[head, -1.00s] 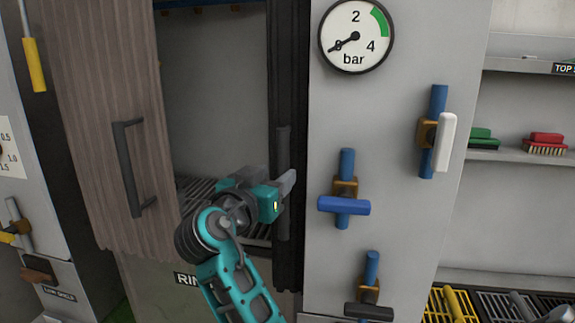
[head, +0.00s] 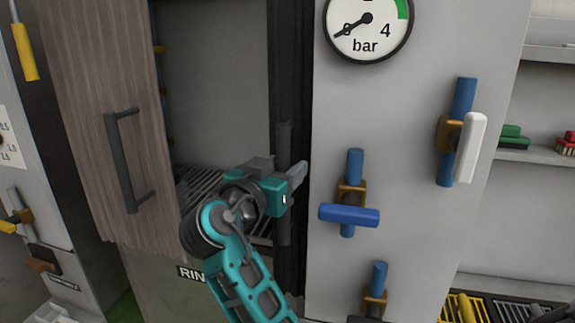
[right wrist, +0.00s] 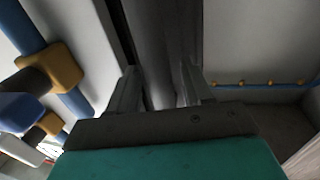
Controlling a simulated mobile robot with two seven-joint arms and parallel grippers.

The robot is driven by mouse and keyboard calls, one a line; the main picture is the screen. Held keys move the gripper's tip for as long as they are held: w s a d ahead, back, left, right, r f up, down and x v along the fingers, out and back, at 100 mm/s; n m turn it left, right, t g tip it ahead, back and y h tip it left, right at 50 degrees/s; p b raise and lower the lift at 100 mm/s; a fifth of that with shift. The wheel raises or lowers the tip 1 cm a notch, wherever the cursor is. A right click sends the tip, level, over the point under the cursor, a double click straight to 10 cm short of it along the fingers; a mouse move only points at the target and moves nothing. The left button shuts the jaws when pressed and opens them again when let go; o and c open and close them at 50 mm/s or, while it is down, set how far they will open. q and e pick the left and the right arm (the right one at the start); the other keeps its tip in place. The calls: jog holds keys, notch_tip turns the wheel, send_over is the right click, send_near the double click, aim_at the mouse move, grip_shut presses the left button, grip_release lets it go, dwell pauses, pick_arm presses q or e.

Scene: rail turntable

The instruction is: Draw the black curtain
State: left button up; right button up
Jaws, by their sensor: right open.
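The black curtain (head: 291,90) hangs bunched in a narrow strip at the right side of the cabinet opening. A dark grey upright bar (head: 284,140) runs along its edge. My right gripper (head: 296,172) is at this bar, about at its middle height. In the right wrist view its two fingers (right wrist: 158,88) are apart, with the dark grey bar (right wrist: 158,45) upright between them. I cannot tell whether either finger touches it. My left gripper is not in view.
A wood-grain panel with a dark handle (head: 122,165) covers the opening's left side. A grey wall right of the curtain carries a gauge (head: 368,18), blue pipes and a blue-handled valve (head: 349,214). A rack (head: 200,190) lies inside the opening.

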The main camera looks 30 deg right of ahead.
dwell(0.4)
grip_shut()
dwell(0.4)
